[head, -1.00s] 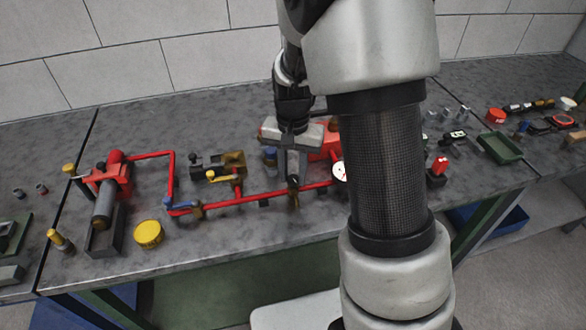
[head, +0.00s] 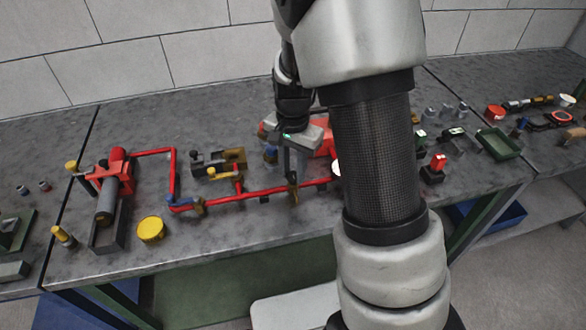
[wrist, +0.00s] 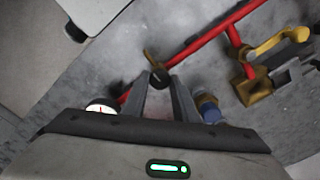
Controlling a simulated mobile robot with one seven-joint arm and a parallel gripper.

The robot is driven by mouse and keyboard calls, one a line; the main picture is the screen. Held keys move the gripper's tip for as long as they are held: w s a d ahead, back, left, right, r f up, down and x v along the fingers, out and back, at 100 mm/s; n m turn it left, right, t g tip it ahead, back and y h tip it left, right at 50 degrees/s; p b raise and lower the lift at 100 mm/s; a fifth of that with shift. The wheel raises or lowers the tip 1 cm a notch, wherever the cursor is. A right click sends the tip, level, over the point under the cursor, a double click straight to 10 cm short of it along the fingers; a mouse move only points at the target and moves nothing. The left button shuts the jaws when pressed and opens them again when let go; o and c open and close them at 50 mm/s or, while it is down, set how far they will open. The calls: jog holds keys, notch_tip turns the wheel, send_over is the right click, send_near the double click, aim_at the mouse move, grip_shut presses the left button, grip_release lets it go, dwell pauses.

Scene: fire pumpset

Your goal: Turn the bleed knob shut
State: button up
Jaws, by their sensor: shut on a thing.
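The bleed knob (wrist: 159,78) is a small dark round knob by a brass fitting (wrist: 152,60) on the red pipe. In the wrist view it sits between the fingertips of my gripper (wrist: 160,84), which is shut on it. In the head view my gripper (head: 292,176) points down at the front red pipe (head: 258,194), over the brass fitting. The fingers and the arm hide most of the knob there.
A brass valve with a yellow lever (head: 222,173) stands left of my gripper. A blue-capped fitting (wrist: 208,108) and a white gauge (wrist: 101,107) flank the fingers. A yellow cap (head: 151,229) lies near the bench's front edge.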

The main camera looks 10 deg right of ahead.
aim_at(293, 174)
jog(key=o, duration=1.1)
jog(key=shift+c, duration=0.2)
jog(key=shift+r, duration=0.15)
notch_tip(293, 174, up, 17)
jog(key=p, duration=0.1)
jog(key=shift+r+p, duration=0.15)
jog(key=shift+p, duration=0.2)
jog(key=s+r+n+t+p, duration=0.2)
jog(key=s+r+n, duration=0.2)
jog(key=s, duration=0.5)
jog(key=s+r+n+t+p, duration=0.3)
jog(key=s+r+n, duration=0.2)
jog(key=s+r, duration=0.3)
jog(key=shift+s+r+t, duration=0.15)
jog(key=shift+s+t, duration=0.15)
jog(key=shift+s, duration=0.45)
